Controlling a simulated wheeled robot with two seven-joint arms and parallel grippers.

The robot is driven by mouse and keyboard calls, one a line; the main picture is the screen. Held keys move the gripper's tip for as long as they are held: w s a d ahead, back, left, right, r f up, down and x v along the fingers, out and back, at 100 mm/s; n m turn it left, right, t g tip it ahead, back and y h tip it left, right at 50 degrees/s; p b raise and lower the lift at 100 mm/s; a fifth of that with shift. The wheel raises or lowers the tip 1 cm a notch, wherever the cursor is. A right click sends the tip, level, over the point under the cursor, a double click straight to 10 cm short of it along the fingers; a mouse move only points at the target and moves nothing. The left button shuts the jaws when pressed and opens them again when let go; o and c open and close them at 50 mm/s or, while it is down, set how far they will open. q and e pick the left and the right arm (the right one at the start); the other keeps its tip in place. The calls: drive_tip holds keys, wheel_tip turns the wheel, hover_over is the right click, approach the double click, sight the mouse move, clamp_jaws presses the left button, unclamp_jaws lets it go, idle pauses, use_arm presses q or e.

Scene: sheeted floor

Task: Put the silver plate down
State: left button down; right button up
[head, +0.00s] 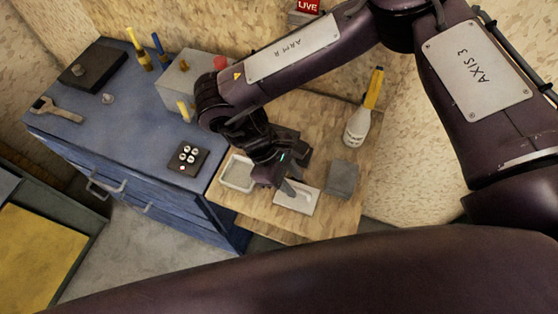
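My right gripper (282,181) points down over the wooden table top, close above a flat pale plate (302,207). A small grey piece shows at its fingertips, over the pale plate; I cannot tell whether it is a fingertip or a held part such as the silver plate. The fingers are dark and small, so their opening is unclear. A shallow pale tray (238,173) with a raised rim lies just left of the gripper. A grey block (342,178) stands to its right. My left gripper is not in view.
A blue cabinet (120,125) at left holds a wrench (58,109), a dark box (92,68), a black panel with white buttons (186,157) and a grey box with a red button (188,84). A white bottle with a yellow top (358,124) stands on the table behind the block.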

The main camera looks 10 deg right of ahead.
drive_tip(key=b+v, duration=0.2)
drive_tip(key=v, duration=0.8)
drive_tip(key=shift+a+f, duration=0.1)
